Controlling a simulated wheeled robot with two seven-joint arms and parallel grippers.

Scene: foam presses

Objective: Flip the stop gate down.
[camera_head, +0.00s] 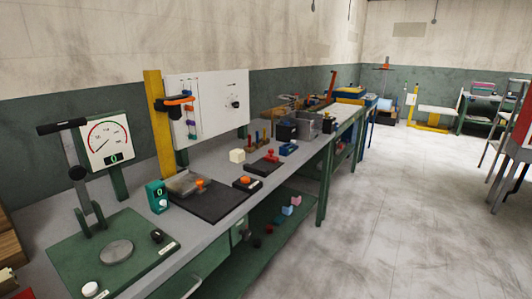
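I cannot tell for sure which thing is the stop gate. An orange-brown upright piece (332,85) stands tilted at the far end of the long bench, and it is small in view. Nearer, an orange and dark arm (178,100) sticks out sideways from a tall yellow post (158,125) in front of a white panel (212,105). Neither of my grippers is in view, and nothing visible is being touched by them.
The grey bench (225,213) runs from the near left to the back. A green press base (75,258) with a raised lever (75,165) and a dial gauge (107,140) stand nearest. A black mat (210,203) lies beyond. The floor (400,210) on the right is clear.

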